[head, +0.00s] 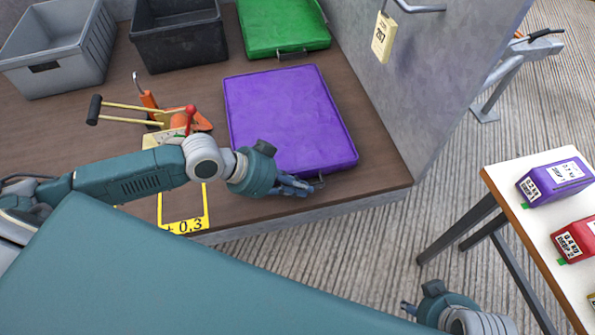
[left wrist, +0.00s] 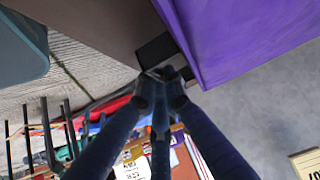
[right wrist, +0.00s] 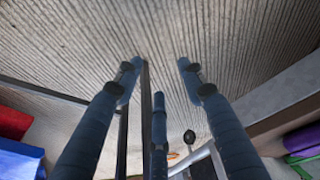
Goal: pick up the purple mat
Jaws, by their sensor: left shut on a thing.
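The purple mat (head: 285,115) lies flat on the brown bench near its front right corner, with a dark handle at its front edge. It fills the upper right of the left wrist view (left wrist: 250,35). My left gripper (head: 312,187) is at the mat's front edge, shut on the dark handle (left wrist: 157,50); its fingers meet there in the left wrist view (left wrist: 160,75). The fingers hide part of the handle. My right gripper (head: 408,306) is low over the floor at the front right, open and empty in the right wrist view (right wrist: 160,70).
A green mat (head: 283,25) lies behind the purple one. Grey (head: 60,45) and black (head: 178,35) bins stand at the back left. An orange tool (head: 185,118) lies left of the mat. A grey wall (head: 420,75) rises at right. A white-topped table (head: 530,225) holds colored packs.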

